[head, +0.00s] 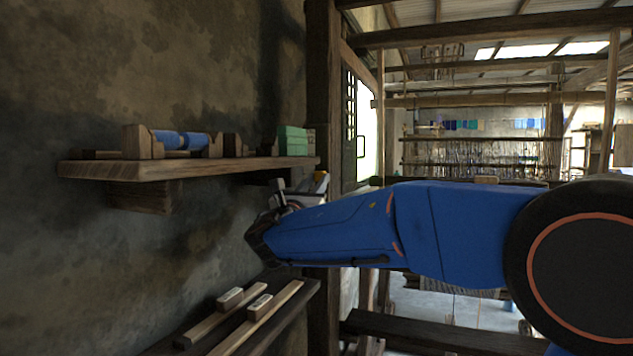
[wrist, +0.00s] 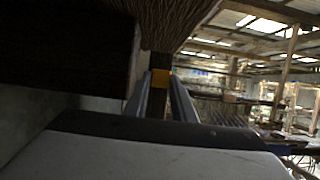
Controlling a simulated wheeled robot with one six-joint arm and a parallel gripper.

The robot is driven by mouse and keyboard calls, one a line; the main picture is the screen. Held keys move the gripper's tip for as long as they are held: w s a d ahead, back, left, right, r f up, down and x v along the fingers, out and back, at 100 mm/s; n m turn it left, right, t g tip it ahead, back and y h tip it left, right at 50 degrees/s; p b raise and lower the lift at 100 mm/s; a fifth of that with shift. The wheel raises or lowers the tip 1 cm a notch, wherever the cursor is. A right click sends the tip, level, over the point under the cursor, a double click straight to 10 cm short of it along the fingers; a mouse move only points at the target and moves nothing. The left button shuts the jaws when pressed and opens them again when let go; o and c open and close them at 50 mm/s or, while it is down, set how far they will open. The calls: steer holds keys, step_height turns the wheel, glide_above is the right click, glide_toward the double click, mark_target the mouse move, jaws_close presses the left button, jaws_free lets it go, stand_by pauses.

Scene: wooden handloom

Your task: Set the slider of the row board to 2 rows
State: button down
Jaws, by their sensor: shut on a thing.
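My gripper (head: 308,190) is beside the right end of the upper shelf, close to the wall post, partly hidden by my blue arm. In the wrist view its two grey fingers (wrist: 160,84) are shut on a small yellow-orange piece (wrist: 160,78), with dark wood behind and below it. The piece also shows as a yellowish patch in the head view (head: 321,181). It may be the slider; I cannot tell for sure. The face of the row board, its marks and the slider's setting cannot be made out in either view.
The upper shelf (head: 190,168) holds a blue roll (head: 182,140) in wooden supports and a green box (head: 292,140). A lower shelf holds two wooden strips (head: 262,312) with pale-topped blocks. A dark post (head: 323,90) stands behind my gripper. The loom (head: 480,150) is at the back right.

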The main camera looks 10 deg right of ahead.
step_height(320, 180, down, 9)
steer(key=shift+f, duration=0.2)
steer(key=c, duration=1.5)
jaws_free()
steer(key=s+a, duration=0.2)
steer(key=s, duration=0.1)
steer(key=s+a, duration=0.3)
steer(key=s, duration=0.1)
steer(key=s+a, duration=0.2)
steer(key=s, duration=0.1)
steer(key=shift+s+a+f, duration=0.2)
steer(key=shift+s+a, duration=0.1)
steer(key=shift+a, duration=0.1)
